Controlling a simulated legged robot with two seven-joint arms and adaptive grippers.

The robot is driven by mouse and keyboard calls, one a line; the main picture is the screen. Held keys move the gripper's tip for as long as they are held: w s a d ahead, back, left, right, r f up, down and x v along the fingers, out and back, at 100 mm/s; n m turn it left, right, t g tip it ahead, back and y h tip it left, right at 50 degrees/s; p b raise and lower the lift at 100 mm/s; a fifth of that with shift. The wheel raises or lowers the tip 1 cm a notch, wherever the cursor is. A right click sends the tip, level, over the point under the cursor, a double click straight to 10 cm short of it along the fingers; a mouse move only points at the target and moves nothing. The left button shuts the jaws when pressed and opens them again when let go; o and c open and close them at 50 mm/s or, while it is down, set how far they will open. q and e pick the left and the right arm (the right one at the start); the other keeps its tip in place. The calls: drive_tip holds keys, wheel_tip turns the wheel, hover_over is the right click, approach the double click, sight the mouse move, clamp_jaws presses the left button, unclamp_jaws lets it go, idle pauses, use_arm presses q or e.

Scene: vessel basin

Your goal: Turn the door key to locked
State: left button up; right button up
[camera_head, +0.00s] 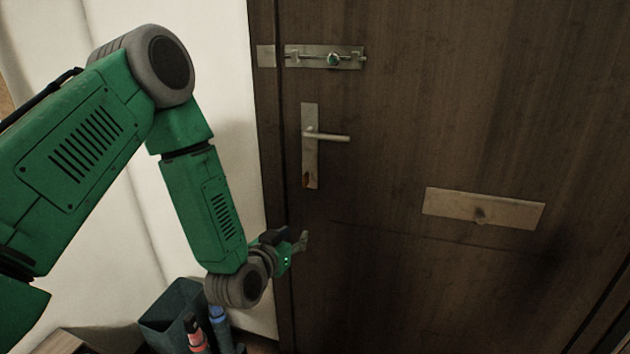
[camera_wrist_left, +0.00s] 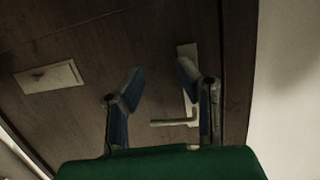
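The dark wooden door (camera_head: 420,110) carries a metal handle plate (camera_head: 309,150) with a lever handle (camera_head: 330,137) pointing right. A small brownish spot (camera_head: 306,181) shows at the plate's lower end; it is too small to tell whether it is the key or the keyhole. My left gripper (camera_head: 302,241) is below the plate, apart from it. In the left wrist view, my left gripper (camera_wrist_left: 161,72) has its two fingers spread with nothing between them. The lever (camera_wrist_left: 174,122) and plate (camera_wrist_left: 188,50) show there too, the plate partly hidden by one finger. My right gripper is out of view.
A sliding bolt (camera_head: 332,58) is mounted above the handle. A letter plate (camera_head: 483,208) is to the right. A dark bin (camera_head: 170,310) with bottle-like items stands on the floor below my left forearm. A pale wall (camera_head: 215,110) borders the door on the left.

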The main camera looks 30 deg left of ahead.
use_arm(q)
drive_tip(key=n+t+y, duration=0.1)
drive_tip(key=t+y, duration=0.1)
approach(304, 179)
drive_tip(key=x, duration=0.4)
drive_tip(key=shift+w+d, duration=0.1)
drive_tip(key=shift+w, duration=0.2)
drive_tip(key=x, duration=0.4)
drive_tip(key=a+x, duration=0.1)
drive_tip(key=x, duration=0.2)
drive_tip(key=shift+s, duration=0.15)
drive_tip(key=shift+d+r, duration=0.1)
drive_tip(key=shift+d, duration=0.2)
clamp_jaws()
